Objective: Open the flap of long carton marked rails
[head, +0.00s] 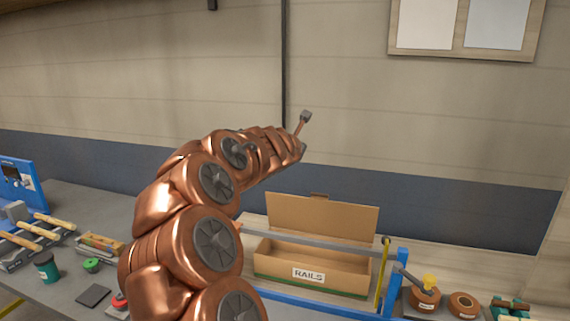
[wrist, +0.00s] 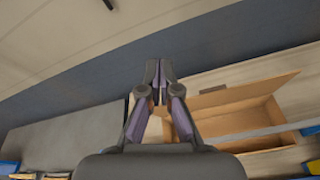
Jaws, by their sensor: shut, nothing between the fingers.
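The long carton (head: 345,280) marked RAILS stands on the bench with its label facing me. Its flap (head: 322,218) is up and leans back behind the box, so the box is open at the top and its inside looks empty. In the wrist view the carton (wrist: 262,120) lies to the right of and beyond my fingers, with the raised flap (wrist: 245,90) along its far side. My gripper (wrist: 159,82) is shut and empty, apart from the carton. In the head view my arm reaches up above the carton, and the fingers cannot be made out clearly.
A blue frame with a grey bar (head: 330,246) runs in front of the carton. Tape rolls (head: 463,304) sit at the right. At the left are turned wood pieces on a rack (head: 30,240), a dark green cup (head: 47,267) and a black pad (head: 93,295). The wall is behind.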

